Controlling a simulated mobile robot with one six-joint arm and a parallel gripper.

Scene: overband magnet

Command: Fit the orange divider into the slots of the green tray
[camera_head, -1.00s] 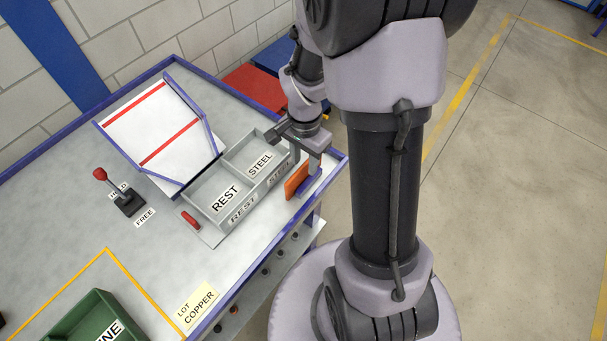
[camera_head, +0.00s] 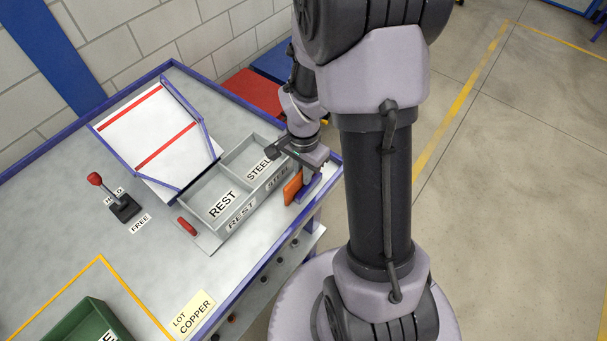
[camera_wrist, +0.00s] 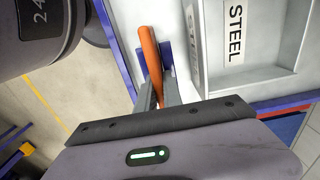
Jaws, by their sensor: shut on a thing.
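The orange divider (camera_head: 292,188) stands on edge at the right end of the table, against a small blue holder (camera_head: 309,188). My gripper (camera_head: 300,180) is over its top and shut on it. In the wrist view the divider (camera_wrist: 149,50) runs up between the two fingers (camera_wrist: 160,92), with the blue holder (camera_wrist: 167,55) just right of it. I cannot tell whether the divider still rests in the holder. The green tray (camera_head: 62,326) is at the lower left, cut off by the picture edge, far from my gripper; its slots are not visible.
A grey two-part bin marked REST and STEEL (camera_head: 226,212) stands close left of my gripper. Beyond are a white sloped board (camera_head: 150,125) and a red-knobbed lever (camera_head: 115,195). The table between bin and green tray is mostly clear.

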